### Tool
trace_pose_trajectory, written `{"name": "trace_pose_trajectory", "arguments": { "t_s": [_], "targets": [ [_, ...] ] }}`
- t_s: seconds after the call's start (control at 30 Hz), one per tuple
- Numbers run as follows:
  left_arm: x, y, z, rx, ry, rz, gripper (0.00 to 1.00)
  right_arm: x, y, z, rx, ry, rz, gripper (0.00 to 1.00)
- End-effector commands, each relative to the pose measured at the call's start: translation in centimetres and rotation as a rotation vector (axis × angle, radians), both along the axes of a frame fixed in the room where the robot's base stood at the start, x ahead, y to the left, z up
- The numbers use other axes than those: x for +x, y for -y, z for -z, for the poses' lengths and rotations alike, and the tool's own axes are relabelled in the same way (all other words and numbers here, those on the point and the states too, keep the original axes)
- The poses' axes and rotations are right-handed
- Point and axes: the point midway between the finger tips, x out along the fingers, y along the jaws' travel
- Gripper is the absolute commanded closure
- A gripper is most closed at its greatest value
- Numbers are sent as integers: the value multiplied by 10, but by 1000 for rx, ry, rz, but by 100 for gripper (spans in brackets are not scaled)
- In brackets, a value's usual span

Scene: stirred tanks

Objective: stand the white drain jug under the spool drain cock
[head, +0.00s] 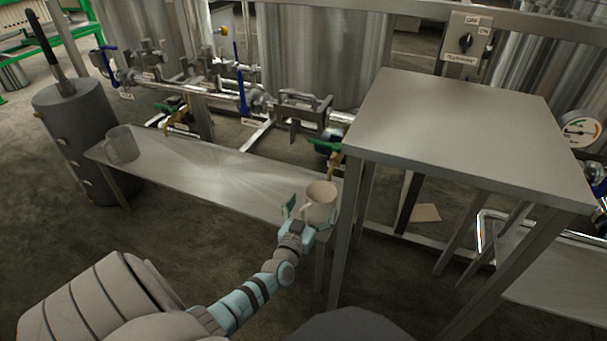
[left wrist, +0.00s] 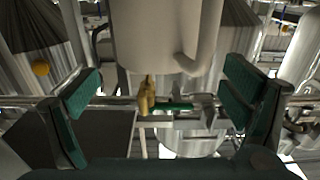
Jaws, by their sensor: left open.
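The white drain jug (head: 321,203) stands upright at the right end of the low metal bench (head: 225,172). My left gripper (head: 306,211) is at the jug, open, with one finger visible on its left side; the other is mostly hidden. In the left wrist view the jug (left wrist: 160,35) is between the spread fingers of the left gripper (left wrist: 160,105), with gaps on both sides, and its handle is on the right. A brass drain cock (head: 331,166) with a green handle is just behind and above the jug; it also shows in the left wrist view (left wrist: 147,94). My right gripper is not in view.
A grey jug (head: 121,146) stands at the bench's left end. Another green-handled cock (head: 176,115) hangs behind the bench. A tall metal table (head: 465,130) stands close to the right of the white jug. A dark cylinder (head: 82,140) is at the left. The bench's middle is clear.

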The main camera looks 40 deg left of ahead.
Motion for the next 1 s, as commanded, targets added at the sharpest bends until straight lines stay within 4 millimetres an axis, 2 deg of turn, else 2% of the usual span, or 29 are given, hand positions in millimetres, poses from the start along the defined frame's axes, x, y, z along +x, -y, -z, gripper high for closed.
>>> {"name": "trace_pose_trajectory", "arguments": {
  "t_s": [0.03, 0.2, 0.3, 0.4, 0.93, 1.0],
  "targets": [
    [-11, 4, -6, -1, -4, 1, 7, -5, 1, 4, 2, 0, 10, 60],
    [-50, 18, -5, -1, -3, 0, 7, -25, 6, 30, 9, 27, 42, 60],
    [-67, 23, -4, -2, -2, 0, 7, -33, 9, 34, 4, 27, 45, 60],
    [-76, 27, -2, 0, -1, 1, 7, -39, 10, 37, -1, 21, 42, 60],
    [-77, 27, -1, 0, 0, 0, 7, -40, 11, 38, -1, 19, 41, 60],
    [-79, 29, -1, -2, -16, 6, 7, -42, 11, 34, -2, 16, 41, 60]
  ]
}}
